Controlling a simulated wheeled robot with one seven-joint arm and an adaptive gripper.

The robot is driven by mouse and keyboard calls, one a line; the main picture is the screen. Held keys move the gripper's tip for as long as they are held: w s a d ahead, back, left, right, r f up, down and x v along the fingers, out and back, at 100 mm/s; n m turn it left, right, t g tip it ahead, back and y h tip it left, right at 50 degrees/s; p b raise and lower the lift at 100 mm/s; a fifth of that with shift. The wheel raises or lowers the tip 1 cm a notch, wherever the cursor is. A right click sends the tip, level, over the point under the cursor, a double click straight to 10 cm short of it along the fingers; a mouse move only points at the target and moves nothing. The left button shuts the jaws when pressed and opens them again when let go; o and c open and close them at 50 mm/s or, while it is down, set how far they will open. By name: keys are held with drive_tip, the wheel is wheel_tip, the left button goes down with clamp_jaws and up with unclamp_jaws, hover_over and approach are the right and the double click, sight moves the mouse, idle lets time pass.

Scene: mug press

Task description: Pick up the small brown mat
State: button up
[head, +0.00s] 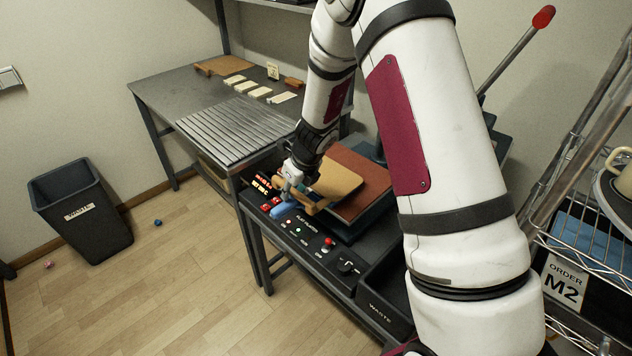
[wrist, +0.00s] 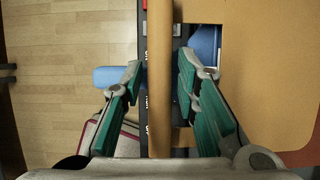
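A small tan-brown mat (head: 335,180) with a cut-out handle lies at the press, over a darker red-brown pad (head: 368,182). In the wrist view the mat (wrist: 265,75) fills the right side, and its handle bar (wrist: 160,75) runs up the middle. My gripper (head: 290,190) is at the mat's near left end. In the wrist view my gripper (wrist: 160,72) has its two teal fingers on either side of the handle bar, with narrow gaps showing. The right finger is over the cut-out. My gripper looks open around the bar.
The press's front panel (head: 305,232) has buttons and a blue handle (head: 283,207) close to my gripper. A bin (head: 80,215) stands left. A wire shelf (head: 590,245) is at right.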

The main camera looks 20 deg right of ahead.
drive_tip(key=shift+f, duration=0.25)
idle(0.3)
clamp_jaws()
